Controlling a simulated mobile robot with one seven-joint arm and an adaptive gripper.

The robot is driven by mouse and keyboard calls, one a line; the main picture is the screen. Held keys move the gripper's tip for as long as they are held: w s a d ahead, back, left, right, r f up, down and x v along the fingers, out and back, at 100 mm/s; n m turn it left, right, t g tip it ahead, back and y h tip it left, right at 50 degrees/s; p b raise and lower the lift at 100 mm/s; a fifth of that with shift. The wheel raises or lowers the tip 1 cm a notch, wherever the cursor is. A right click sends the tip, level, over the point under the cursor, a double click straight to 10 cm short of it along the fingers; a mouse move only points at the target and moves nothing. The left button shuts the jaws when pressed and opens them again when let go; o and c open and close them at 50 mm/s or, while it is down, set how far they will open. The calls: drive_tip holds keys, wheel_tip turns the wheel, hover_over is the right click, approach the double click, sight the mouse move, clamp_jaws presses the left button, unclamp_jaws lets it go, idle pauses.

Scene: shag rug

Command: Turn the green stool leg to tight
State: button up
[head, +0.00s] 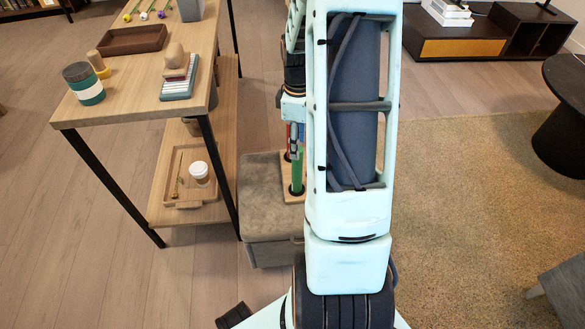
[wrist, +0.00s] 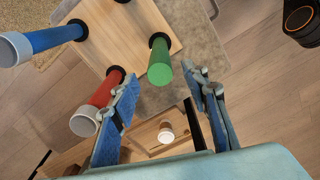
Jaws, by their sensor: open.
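The green stool leg (wrist: 160,62) stands up from a black socket on the upturned wooden stool seat (wrist: 118,35). In the head view the green leg (head: 297,172) shows beside my arm. A red leg (wrist: 98,98) and a blue leg (wrist: 45,40), both with pale end caps, stand in other sockets. My gripper (wrist: 163,82) is open, its fingers to either side of the green leg's free end in the wrist view. I see no clear contact with the leg. In the head view my arm hides most of the stool and part of my gripper (head: 293,143).
The seat lies on a grey padded block (head: 270,200). A wooden table (head: 130,75) with a lower shelf (head: 160,215) stands close on the left, holding a tray, jars and a white cup (head: 199,171). A rug (head: 480,190) spreads to the right.

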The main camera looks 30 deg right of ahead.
sight(297, 165)
wheel_tip(297, 165, down, 10)
drive_tip(key=b, duration=0.3)
clamp_jaws()
idle(0.4)
